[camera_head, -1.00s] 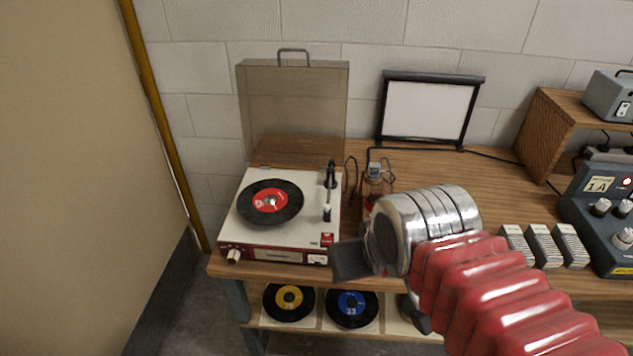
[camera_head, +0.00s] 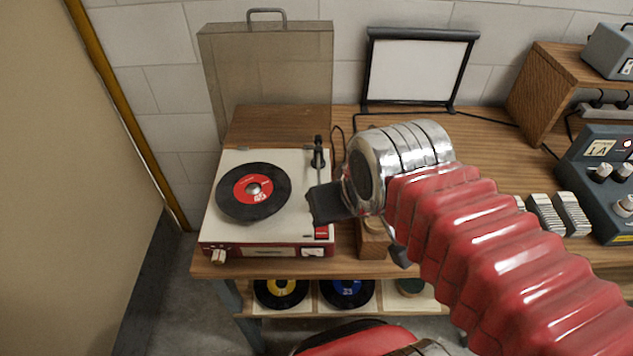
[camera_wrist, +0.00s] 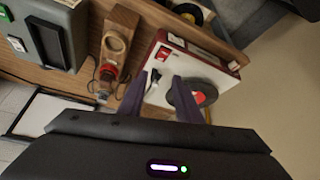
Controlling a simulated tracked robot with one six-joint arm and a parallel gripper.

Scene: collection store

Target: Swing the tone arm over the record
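The record player (camera_head: 230,222) has a cream deck and a red front, and stands on the left of the wooden bench. A black record (camera_head: 236,202) with a red label lies flat on it. The dark tone arm (camera_head: 318,158) is on the deck's right side, beside the record; its front end is hidden behind my gripper (camera_head: 318,204). In the wrist view the two fingers of my gripper (camera_wrist: 160,76) are apart, with part of the tone arm (camera_wrist: 153,80) showing between them. The record (camera_wrist: 208,84) is partly behind one finger. I cannot tell whether a finger touches the tone arm.
The player's smoky lid (camera_head: 265,75) stands open at the back. A wooden block (camera_head: 372,243) is right of the player. A framed white panel (camera_head: 420,70) stands behind, and a grey control box (camera_head: 598,180) is at the right. More records (camera_head: 281,292) lie on the shelf below.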

